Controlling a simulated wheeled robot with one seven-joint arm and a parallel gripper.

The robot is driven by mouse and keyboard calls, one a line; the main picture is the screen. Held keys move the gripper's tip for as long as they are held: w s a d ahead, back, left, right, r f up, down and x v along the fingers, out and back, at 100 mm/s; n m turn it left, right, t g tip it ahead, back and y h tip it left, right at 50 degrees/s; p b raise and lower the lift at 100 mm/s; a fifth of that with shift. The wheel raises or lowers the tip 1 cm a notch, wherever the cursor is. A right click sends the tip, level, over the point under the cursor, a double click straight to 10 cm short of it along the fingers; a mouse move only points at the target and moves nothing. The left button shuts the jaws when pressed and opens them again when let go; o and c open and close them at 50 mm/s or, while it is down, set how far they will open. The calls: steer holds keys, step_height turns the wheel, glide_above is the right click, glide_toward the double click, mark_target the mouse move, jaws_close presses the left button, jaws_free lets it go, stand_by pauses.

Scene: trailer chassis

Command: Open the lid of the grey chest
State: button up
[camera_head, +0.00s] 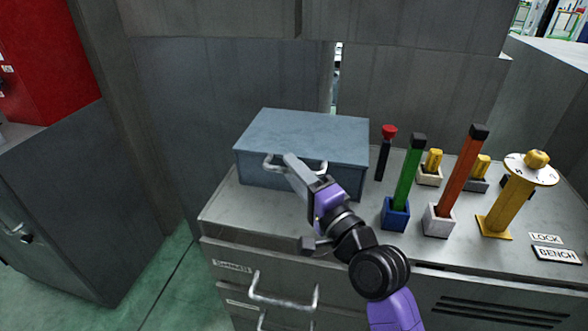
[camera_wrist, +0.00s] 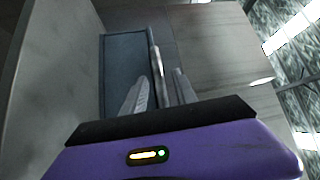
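The grey chest (camera_head: 310,135) stands on the bench with its blue-grey lid closed flat. A pale bar handle (camera_head: 272,166) runs along its front, partly hidden behind my gripper (camera_head: 291,160). My gripper is at the chest's front, at the handle. In the wrist view, the two fingers of my gripper (camera_wrist: 161,74) stand apart. The handle (camera_wrist: 156,62) runs between them, with gaps visible on both sides. The chest (camera_wrist: 118,60) shows beyond the left finger. Whether either finger touches the handle cannot be told.
Right of the chest on the bench (camera_head: 285,210) stand a green post (camera_head: 409,175), an orange post (camera_head: 461,165), a red-topped lever (camera_head: 385,150) and a yellow stand with a dial (camera_head: 510,200). Grey panels rise close behind the chest. Drawer handles (camera_head: 280,300) protrude below.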

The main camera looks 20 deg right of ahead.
steer(key=shift+w, duration=0.15)
jaws_close()
stand_by(1.4)
